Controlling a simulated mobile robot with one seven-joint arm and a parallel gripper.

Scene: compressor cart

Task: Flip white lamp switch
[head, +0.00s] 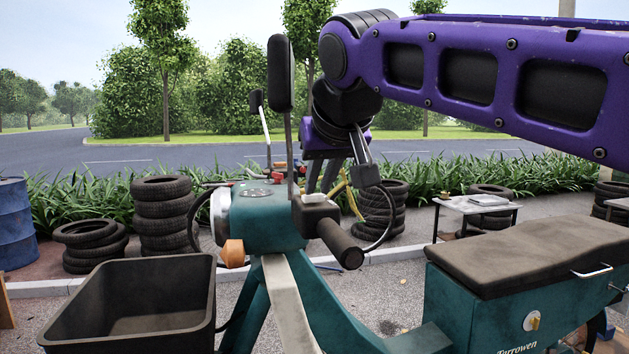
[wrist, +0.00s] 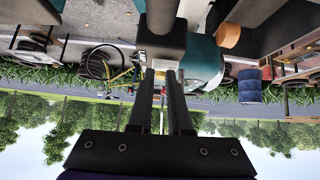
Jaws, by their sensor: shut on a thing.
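The teal cart's handlebar carries a dark switch housing (head: 316,212) beside the black grip (head: 340,243). A small pale piece, the white lamp switch (head: 314,198), shows on top of the housing. My gripper (head: 320,188) reaches down to the housing from above and behind, its fingertips at the switch. In the wrist view my gripper's two fingers (wrist: 160,76) stand a small gap apart, with their tips against the dark housing (wrist: 162,42). They are shut on the switch, which is mostly hidden between the tips.
A tall mirror (head: 280,75) stands just left of my gripper. An orange lamp (head: 233,253) sits on the cart's teal front. A black bin (head: 130,305) is at lower left and a padded seat (head: 530,255) at right. Stacked tyres (head: 163,215) stand behind.

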